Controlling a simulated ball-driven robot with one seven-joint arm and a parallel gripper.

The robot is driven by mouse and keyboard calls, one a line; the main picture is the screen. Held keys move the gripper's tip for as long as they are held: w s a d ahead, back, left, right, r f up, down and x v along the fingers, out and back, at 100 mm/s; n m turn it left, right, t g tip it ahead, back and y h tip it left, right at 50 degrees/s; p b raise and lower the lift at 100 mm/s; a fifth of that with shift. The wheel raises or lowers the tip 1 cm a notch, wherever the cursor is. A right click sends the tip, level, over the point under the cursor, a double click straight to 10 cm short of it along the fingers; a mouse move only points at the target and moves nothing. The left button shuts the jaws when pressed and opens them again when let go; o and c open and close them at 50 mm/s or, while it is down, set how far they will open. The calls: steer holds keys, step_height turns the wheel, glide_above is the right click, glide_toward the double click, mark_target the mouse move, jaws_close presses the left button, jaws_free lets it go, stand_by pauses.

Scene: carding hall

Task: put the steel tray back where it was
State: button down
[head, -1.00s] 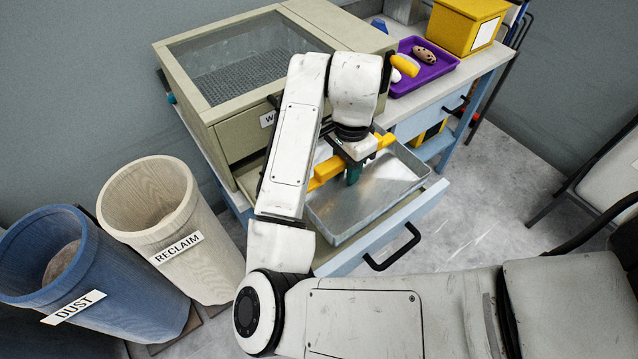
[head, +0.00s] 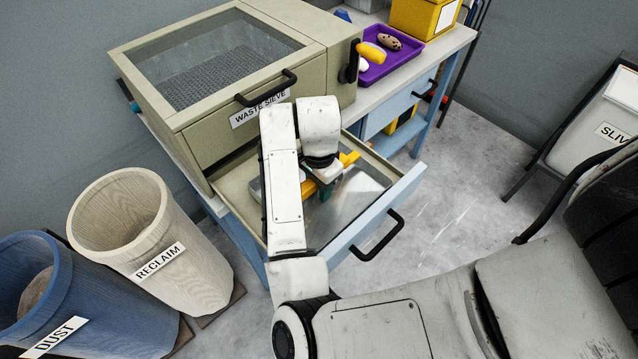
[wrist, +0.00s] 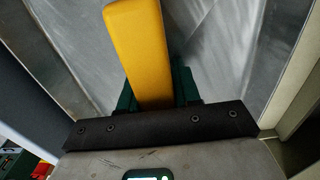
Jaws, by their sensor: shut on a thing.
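The steel tray (head: 357,196) is a shallow grey metal tray with a yellow bar handle (head: 348,159) across it. It sits low within the open drawer (head: 395,188) below the waste sieve; whether it rests on the drawer floor I cannot tell. My gripper (head: 325,190) has green fingers and is shut on the yellow handle. In the wrist view the yellow handle (wrist: 140,50) runs between the green fingers (wrist: 158,92), with the bare tray floor (wrist: 225,50) beneath. My arm hides the tray's left part in the head view.
The beige waste sieve box (head: 185,140) stands above the drawer on the bench. A purple tray (head: 405,58) with several small items and a yellow bin (head: 420,18) stand behind. The reclaim bin (head: 130,225) and blue dust bin (head: 110,290) stand left. Floor is clear right of the drawer.

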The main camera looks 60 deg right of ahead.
steer(key=shift+f, duration=0.1)
steer(key=c, duration=0.8)
jaws_free()
step_height(320, 180, up, 12)
steer(key=shift+r+p, duration=0.15)
steer(key=shift+p, duration=0.4)
